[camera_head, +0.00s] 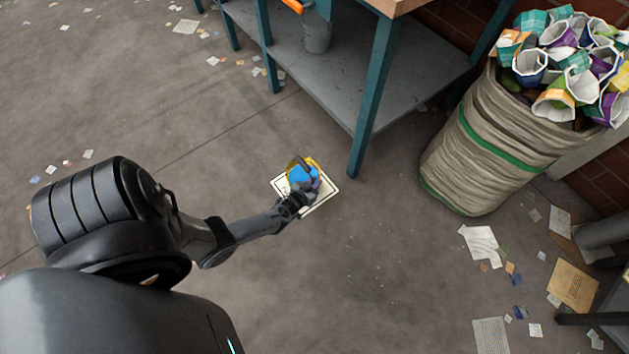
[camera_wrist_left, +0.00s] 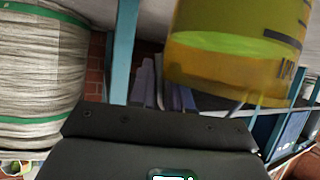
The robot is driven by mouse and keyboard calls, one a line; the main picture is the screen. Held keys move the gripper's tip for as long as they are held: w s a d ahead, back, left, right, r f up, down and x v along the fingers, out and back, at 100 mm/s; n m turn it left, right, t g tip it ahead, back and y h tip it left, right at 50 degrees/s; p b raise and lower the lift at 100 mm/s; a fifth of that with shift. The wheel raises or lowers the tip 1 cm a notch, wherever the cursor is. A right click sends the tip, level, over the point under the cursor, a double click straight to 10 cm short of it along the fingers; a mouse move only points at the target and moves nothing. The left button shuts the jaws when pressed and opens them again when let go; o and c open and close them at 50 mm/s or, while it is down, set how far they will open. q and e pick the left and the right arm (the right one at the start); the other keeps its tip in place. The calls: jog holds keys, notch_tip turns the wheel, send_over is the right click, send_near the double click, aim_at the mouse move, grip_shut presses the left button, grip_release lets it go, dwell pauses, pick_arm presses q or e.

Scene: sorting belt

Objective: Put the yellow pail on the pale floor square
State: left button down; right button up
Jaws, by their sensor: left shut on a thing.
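The yellow pail (camera_head: 315,163) shows only in part in the camera_head view, at the end of my left arm. A blue patch and my dark gripper cover much of it. My left gripper (camera_head: 304,182) is shut on the pail. The pale floor square (camera_head: 321,199) lies under them, with its edges and a corner showing around the pail. I cannot tell whether the pail touches the square. In the left wrist view the yellow, see-through pail (camera_wrist_left: 235,60) with dark markings fills the upper right. My right gripper is not in view.
A teal-legged bench (camera_head: 374,100) with a grey lower shelf stands just behind the square. A grey bucket (camera_head: 317,36) is on that shelf. A large woven sack (camera_head: 480,150) full of paper cups stands at right. Scraps of paper litter the floor; the floor left of the square is mostly clear.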

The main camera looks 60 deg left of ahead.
pick_arm(q)
jog(key=shift+w+r, duration=0.15)
jog(key=shift+a, duration=0.1)
jog(key=c, duration=1.4)
grip_release()
jog(key=shift+f, duration=0.25)
jog(key=o, duration=0.3)
jog(key=shift+o, duration=0.2)
jog(key=shift+r, duration=0.2)
